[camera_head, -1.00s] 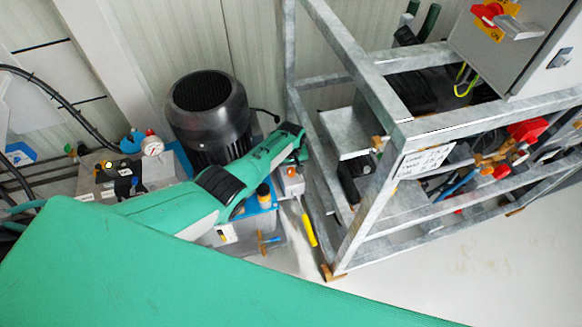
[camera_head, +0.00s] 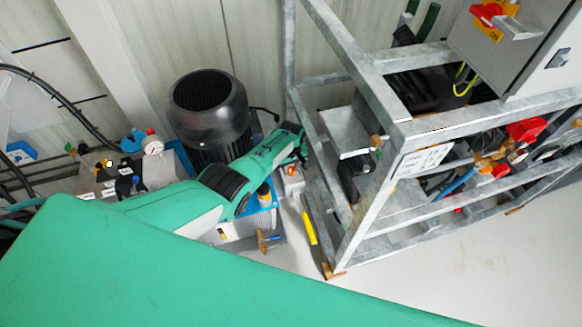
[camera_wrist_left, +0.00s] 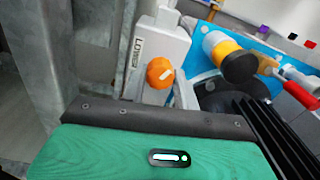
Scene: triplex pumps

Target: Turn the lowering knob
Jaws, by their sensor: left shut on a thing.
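In the left wrist view, the lowering knob (camera_wrist_left: 160,73) is a round orange knob with a pale mark across it. It sits on the face of a light grey box (camera_wrist_left: 160,42) with a partly readable label. My left gripper (camera_wrist_left: 158,84) is shut on the knob, with one pale finger on each side of it. In the head view my left gripper (camera_head: 300,152) is at the small box (camera_head: 291,186) beside the metal frame. Its fingertips and the knob are mostly hidden there. My right gripper is not in view.
A galvanised metal frame (camera_head: 345,240) stands close to the right of my left gripper. A large black motor (camera_head: 208,108) stands behind my left arm. A yellow-handled item (camera_head: 309,228) lies below the box. Open floor (camera_head: 470,255) is at lower right.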

